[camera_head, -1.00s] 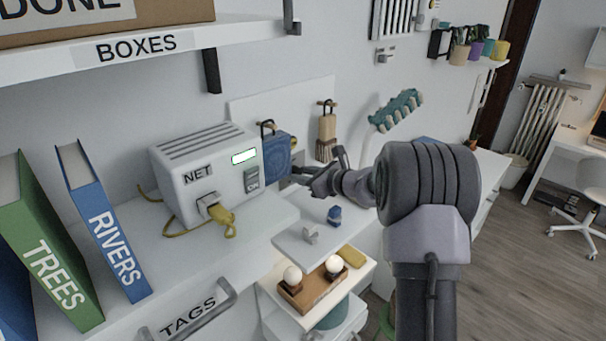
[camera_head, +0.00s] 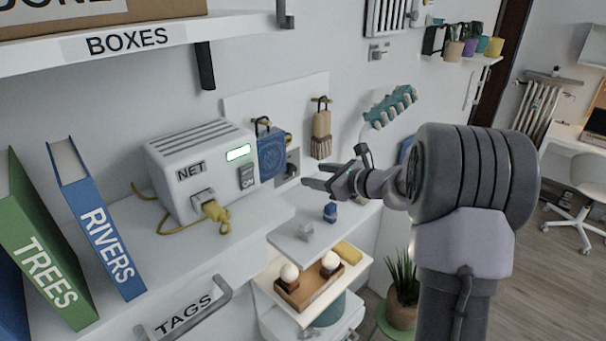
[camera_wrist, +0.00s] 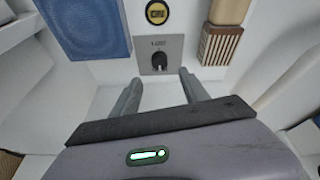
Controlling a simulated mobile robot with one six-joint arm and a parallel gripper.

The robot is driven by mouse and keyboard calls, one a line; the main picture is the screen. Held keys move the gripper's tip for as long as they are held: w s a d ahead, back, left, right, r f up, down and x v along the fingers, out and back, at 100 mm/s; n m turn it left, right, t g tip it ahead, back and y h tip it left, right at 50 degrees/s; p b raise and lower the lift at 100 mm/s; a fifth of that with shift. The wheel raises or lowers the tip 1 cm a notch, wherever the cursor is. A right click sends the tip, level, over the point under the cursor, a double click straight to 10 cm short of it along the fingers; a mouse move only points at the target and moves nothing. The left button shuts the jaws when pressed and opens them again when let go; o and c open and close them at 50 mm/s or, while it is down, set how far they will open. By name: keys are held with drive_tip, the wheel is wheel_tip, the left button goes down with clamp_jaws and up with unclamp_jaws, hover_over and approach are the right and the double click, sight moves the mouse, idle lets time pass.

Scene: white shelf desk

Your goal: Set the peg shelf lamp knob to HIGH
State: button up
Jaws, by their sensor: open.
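A dark round knob (camera_wrist: 159,58) sits on a grey wall plate (camera_wrist: 175,44) in the wrist view, with a small label above it that is too blurred to read surely. Its pointer direction is hard to make out. In the head view the plate (camera_head: 293,158) shows on the white back panel, just right of the blue hanging item. My gripper (camera_wrist: 160,77) is open and empty, its two fingers pointing at the plate, with the knob centred beyond and between the tips. In the head view my gripper (camera_head: 308,176) is in front of the panel, apart from the knob.
A blue hanging item (camera_wrist: 88,28) is left of the plate and a tan brush (camera_wrist: 222,40) right of it. A yellow-black round badge (camera_wrist: 157,12) is above. The white NET box (camera_head: 200,165) stands left; a small shelf (camera_head: 290,240) with small objects is below.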

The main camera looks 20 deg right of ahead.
drive_tip(key=v, duration=0.9)
drive_tip(key=shift+s+d, duration=0.1)
drive_tip(key=shift+s, duration=0.05)
